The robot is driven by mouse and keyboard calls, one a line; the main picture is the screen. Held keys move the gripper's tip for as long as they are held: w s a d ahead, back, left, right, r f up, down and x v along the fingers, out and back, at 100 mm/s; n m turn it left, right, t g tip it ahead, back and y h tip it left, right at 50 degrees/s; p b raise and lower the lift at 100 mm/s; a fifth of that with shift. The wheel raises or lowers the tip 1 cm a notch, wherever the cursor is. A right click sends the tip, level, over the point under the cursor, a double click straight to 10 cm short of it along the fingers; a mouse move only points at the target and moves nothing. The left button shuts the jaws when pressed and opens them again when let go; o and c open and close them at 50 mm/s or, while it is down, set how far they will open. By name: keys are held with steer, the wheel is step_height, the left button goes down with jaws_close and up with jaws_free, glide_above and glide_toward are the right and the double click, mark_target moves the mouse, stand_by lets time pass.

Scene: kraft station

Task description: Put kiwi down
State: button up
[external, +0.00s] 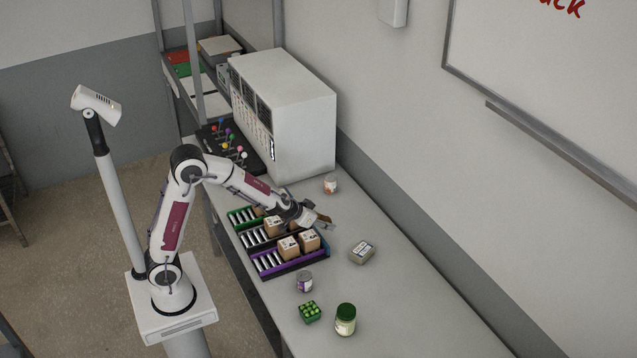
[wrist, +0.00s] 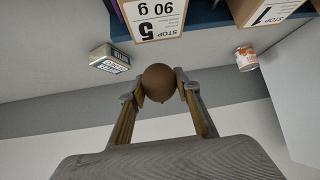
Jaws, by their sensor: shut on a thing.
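The kiwi (wrist: 159,83) is a round brown fruit between the fingertips of my gripper (wrist: 160,87) in the wrist view. My gripper is shut on it, with a finger touching each side. In the external view my gripper (external: 322,222) is over the far right end of the tray racks, close to the cardboard boxes. The kiwi is too small there to make out clearly. From these views I cannot tell its exact height above the table.
Cardboard boxes (external: 289,248) sit in the purple rack (external: 263,264). A grey tin (external: 362,252), a can (external: 304,282), a green crate (external: 310,312) and a green-lidded jar (external: 345,320) stand on the table. Another can (external: 331,184) stands by the white cabinet (external: 300,110).

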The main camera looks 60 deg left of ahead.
steer(key=w+a+n+g+y, duration=0.1)
steer(key=w+a+n+y, duration=0.1)
steer(key=w+a, duration=0.8)
steer(key=shift+a+r+n, duration=0.25)
steer(key=shift+a+n, duration=0.5)
steer(key=shift+n, duration=0.05)
stand_by(0.6)
steer(key=shift+w, duration=0.1)
steer(key=shift+f, duration=0.15)
stand_by(0.4)
steer(key=shift+f, duration=3)
steer(key=shift+f, duration=0.15)
steer(key=shift+f, duration=1.7)
steer(key=shift+f, duration=0.15)
